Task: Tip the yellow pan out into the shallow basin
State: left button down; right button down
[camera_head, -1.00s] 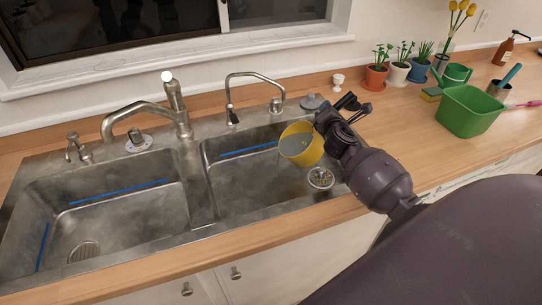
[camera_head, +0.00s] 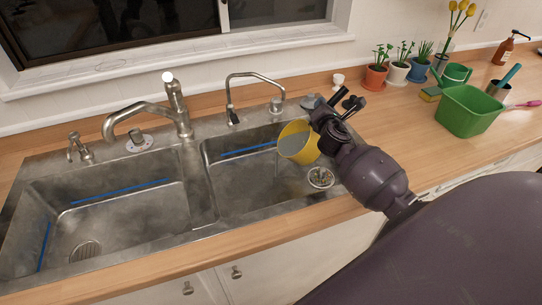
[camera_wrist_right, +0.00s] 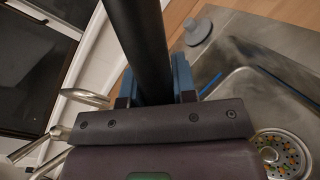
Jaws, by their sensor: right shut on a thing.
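The yellow pan (camera_head: 302,146) hangs over the right basin (camera_head: 235,182) of the steel sink, tilted with its mouth facing left and towards me. A grey surface, seemingly liquid, shows inside it. A faint pale streak drops from its lower lip into the basin. My right gripper (camera_head: 328,122) is shut on the pan's dark handle, which crosses the right wrist view (camera_wrist_right: 140,45). The pan's body is out of sight there. The left basin (camera_head: 125,212) is empty, and I cannot tell which basin is shallower. My left gripper is not in view.
A large faucet (camera_head: 176,108) and a slimmer one (camera_head: 232,100) stand behind the basins. A drain strainer (camera_head: 320,177) lies below and right of the pan. A green tub (camera_head: 468,112) and potted plants (camera_head: 376,76) stand on the counter at right.

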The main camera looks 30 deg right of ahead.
jog(key=shift+w+a+r+n+t+p, duration=0.15)
jog(key=shift+w+a+r+n+p, duration=0.15)
jog(key=shift+a+r+n, duration=0.3)
jog(key=shift+w+a+r+n+t+p, duration=0.15)
jog(key=shift+w+a+r+n, duration=0.2)
jog(key=shift+a+r, duration=0.35)
dwell(0.4)
jog(key=shift+w+a+r+n, duration=0.1)
jog(key=shift+a+r+n, duration=0.25)
jog(key=shift+a, duration=0.1)
jog(key=shift+a+r, duration=0.1)
jog(key=shift+a, duration=0.15)
jog(key=shift+w+a+r+n, duration=0.25)
jog(key=shift+a+r+n, duration=0.05)
jog(key=shift+a+n, duration=0.2)
jog(key=shift+w+a+r+n+h+p, duration=0.2)
jog(key=shift+w+a+r+n, duration=0.1)
jog(key=shift+a+n, duration=0.25)
jog(key=shift+w+a+r+n+h+p, duration=0.1)
jog(key=shift+w+a+r+n+p, duration=0.2)
jog(key=shift+a, duration=0.4)
